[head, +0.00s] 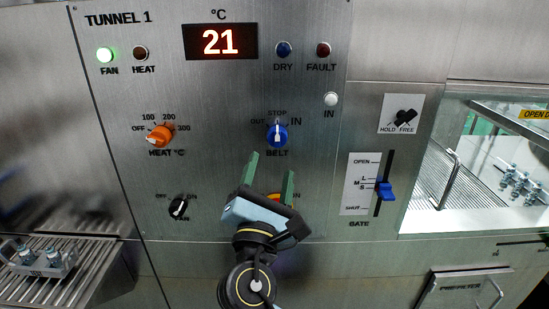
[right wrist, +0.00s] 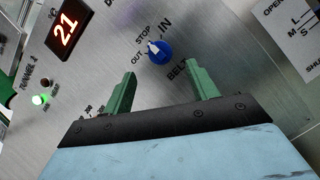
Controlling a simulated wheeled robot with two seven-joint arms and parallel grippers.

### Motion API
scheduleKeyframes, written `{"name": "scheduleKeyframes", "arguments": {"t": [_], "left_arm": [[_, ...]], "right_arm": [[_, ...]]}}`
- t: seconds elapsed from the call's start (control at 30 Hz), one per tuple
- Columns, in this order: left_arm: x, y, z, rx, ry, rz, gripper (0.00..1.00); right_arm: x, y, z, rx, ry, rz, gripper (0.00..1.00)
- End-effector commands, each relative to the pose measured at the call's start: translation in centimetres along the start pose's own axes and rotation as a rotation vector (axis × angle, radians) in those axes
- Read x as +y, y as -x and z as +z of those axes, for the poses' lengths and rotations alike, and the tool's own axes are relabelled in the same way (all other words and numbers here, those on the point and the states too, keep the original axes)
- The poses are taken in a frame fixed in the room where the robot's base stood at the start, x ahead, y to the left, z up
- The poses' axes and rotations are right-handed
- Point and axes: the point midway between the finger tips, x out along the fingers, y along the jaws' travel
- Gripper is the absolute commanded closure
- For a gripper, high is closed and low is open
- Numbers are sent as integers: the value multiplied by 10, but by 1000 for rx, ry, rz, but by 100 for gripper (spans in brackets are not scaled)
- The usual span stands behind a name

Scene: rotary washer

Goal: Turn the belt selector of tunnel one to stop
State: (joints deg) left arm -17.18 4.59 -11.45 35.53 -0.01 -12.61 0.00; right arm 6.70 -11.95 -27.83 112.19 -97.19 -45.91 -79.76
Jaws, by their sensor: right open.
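The belt selector (head: 277,135) is a blue round knob with a white pointer, below the display on the Tunnel 1 panel (head: 220,110). Its labels read OUT, STOP and IN. In the head view the pointer looks roughly upright, toward STOP. The knob also shows in the right wrist view (right wrist: 160,52), just beyond the fingertips. My right gripper (head: 271,165) is open and empty, with its green fingers (right wrist: 160,72) apart, just below the knob in the head view. It does not visibly touch the knob. My left gripper is not in view.
An orange heat knob (head: 160,136) and a black fan knob (head: 179,207) sit to the left. An emergency-type button is partly hidden behind my gripper. A blue gate lever (head: 385,191) and hold/free switch (head: 403,117) are right. The green fan lamp (head: 105,54) is lit.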

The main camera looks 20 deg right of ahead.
Motion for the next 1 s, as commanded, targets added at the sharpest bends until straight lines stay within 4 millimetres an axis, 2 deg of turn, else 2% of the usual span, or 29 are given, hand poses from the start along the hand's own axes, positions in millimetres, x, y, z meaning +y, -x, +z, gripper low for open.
{"name": "scheduleKeyframes", "arguments": {"t": [0.03, 0.1, 0.3, 0.47, 0.77, 0.87, 0.97, 1.0], "left_arm": [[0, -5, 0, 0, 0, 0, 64], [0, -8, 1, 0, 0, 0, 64], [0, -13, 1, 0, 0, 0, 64], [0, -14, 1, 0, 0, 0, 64], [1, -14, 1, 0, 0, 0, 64], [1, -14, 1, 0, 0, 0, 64], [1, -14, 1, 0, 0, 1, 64], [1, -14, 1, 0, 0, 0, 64]], "right_arm": [[-2, 13, -2, 3, -2, 0, 42], [-2, 28, -2, 3, -1, -1, 42], [-1, 56, -1, 1, -1, 0, 42], [0, 64, 0, 0, -1, 0, 42], [0, 64, 0, 1, -1, 0, 42], [-4, 66, -14, 36, -11, 3, 42], [-16, 72, -54, 139, -45, 1, 42], [-25, 77, -76, 200, -68, -5, 42]]}}
